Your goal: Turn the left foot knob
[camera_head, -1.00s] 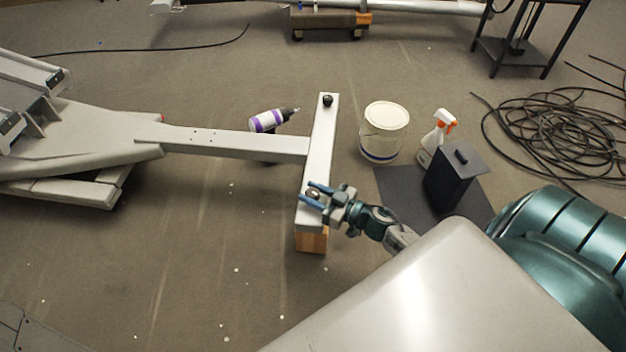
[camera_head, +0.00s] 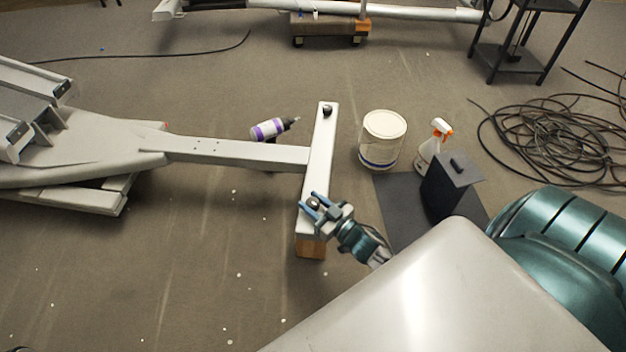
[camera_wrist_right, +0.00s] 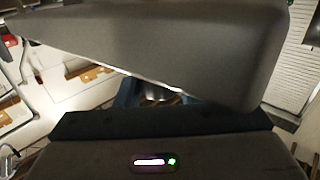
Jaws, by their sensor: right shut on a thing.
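The elliptical's white crossbar (camera_head: 319,150) lies across the end of its grey beam, with a dark foot knob (camera_head: 327,111) at its far end. The near-end foot knob (camera_head: 313,203) sits between the blue fingers of my right gripper (camera_head: 312,204), which is shut on it. In the right wrist view, my own wrist and gripper body cover most of the picture; the blue fingers (camera_wrist_right: 128,92) show beside a small shiny part of the knob (camera_wrist_right: 158,93). My left gripper is not in view.
A wooden block (camera_head: 310,247) supports the crossbar's near end. A white bucket (camera_head: 382,140), a spray bottle (camera_head: 434,142) and a black box (camera_head: 448,190) stand to the right. A purple-labelled bottle (camera_head: 268,130) is behind the beam. Coiled cable (camera_head: 550,140) lies far right.

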